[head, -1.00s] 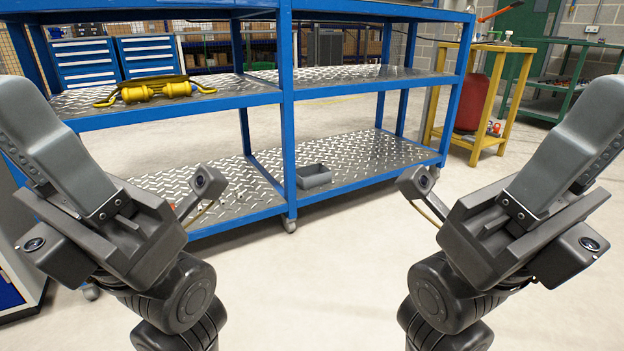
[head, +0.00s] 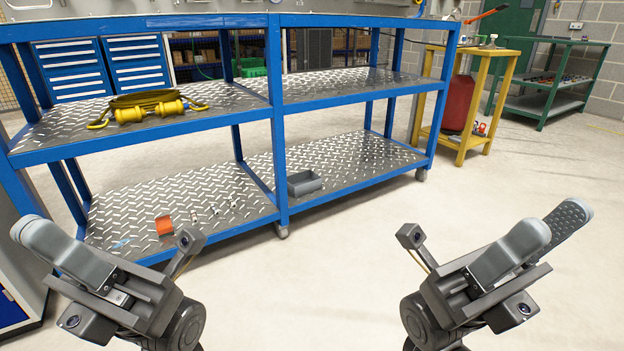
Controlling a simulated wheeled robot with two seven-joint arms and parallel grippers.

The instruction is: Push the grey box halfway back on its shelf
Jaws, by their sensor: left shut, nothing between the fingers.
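The small open-topped grey box (head: 305,183) sits on the lower right shelf (head: 365,155) of the blue rack. It is close to the shelf's front edge, just right of the middle post. My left gripper (head: 48,243) is shut and empty, low at the left in front of the rack. My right gripper (head: 548,232) is at the lower right over bare floor, its two fingers apart with nothing between them. Both grippers are well clear of the box.
The blue middle post (head: 280,150) stands beside the box. An orange piece (head: 164,225) and small items lie on the lower left shelf. A yellow stand (head: 466,100) is at right. Floor in front is clear.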

